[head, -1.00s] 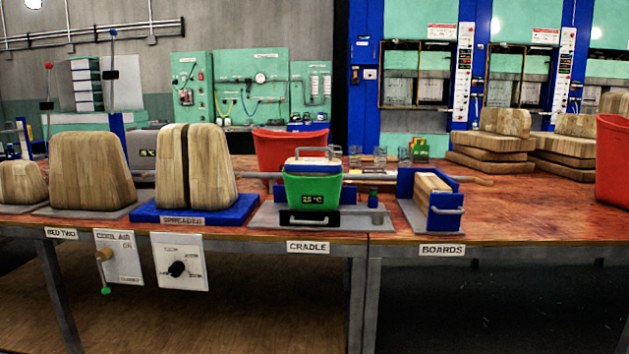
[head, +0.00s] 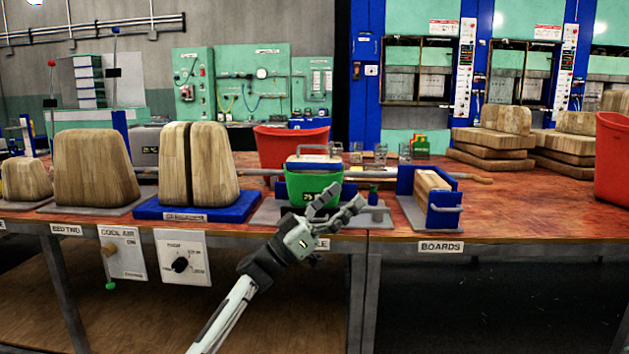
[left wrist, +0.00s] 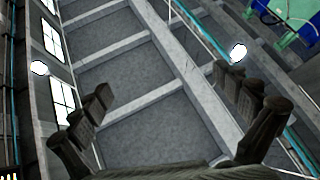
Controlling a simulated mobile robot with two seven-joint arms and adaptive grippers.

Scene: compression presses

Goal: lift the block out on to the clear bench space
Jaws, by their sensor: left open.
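A green box-shaped block (head: 308,186) with a white and blue top and a grey handle sits in the grey cradle (head: 267,215) at the bench front. A pale wooden piece (head: 431,183) stands in the blue-walled holder (head: 404,183) marked BOARDS, to its right. My left gripper (head: 341,203) is open, in front of the cradle and to the lower right of the green block, and covers part of the cradle. I cannot tell that it touches anything. In the left wrist view its open fingers (left wrist: 170,105) have nothing between them, with ceiling and windows beyond. My right gripper is not in view.
Large wooden forms (head: 95,168) stand at left, two on a blue base (head: 187,210). A red bin (head: 290,145) stands behind the cradle; another (head: 613,160) is at far right. Stacked boards (head: 492,142) lie at back right. Bare bench top (head: 530,205) shows right of the holder.

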